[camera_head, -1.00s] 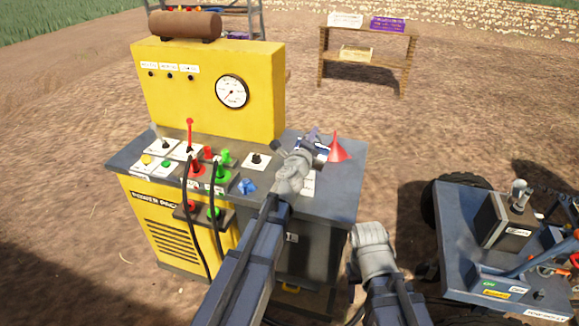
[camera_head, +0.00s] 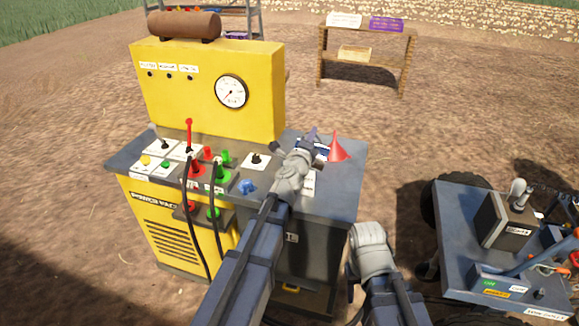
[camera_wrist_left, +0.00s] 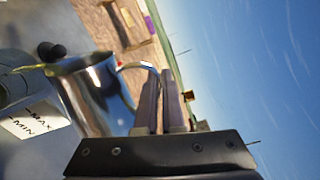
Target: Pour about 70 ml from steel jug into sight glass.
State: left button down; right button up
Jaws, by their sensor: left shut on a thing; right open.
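My left gripper (camera_wrist_left: 162,98) is shut on the handle of the steel jug (camera_wrist_left: 90,95), a shiny metal vessel that fills the middle left of the left wrist view. The jug looks tilted in that view, but its true lean is hard to tell. A pale cylinder (camera_wrist_left: 12,78) beside it, near a white MAX/MIN label (camera_wrist_left: 28,122), may be the sight glass. In the head view my left gripper (camera_head: 311,137) is over the right part of the bench, and my arm mostly hides the jug. My right gripper is hidden beyond its wrist.
A red funnel (camera_head: 337,150) stands close right of my left gripper. A blue cart (camera_head: 455,230) is at right. Bare bench top (camera_head: 340,190) lies in front of the funnel.

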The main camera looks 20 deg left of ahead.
pick_arm(q)
jog(key=shift+a+n, duration=0.3)
jog(key=shift+n, duration=0.1)
pick_arm(e)
jog(key=shift+a+f, duration=0.1)
jog(key=shift+a, duration=0.2)
pick_arm(q)
jog(key=shift+a+r+n, duration=0.15)
jog(key=shift+a+n, duration=0.25)
jog(key=shift+a, duration=0.05)
pick_arm(e)
jog(key=shift+a+r, duration=0.2)
jog(key=shift+a, duration=0.25)
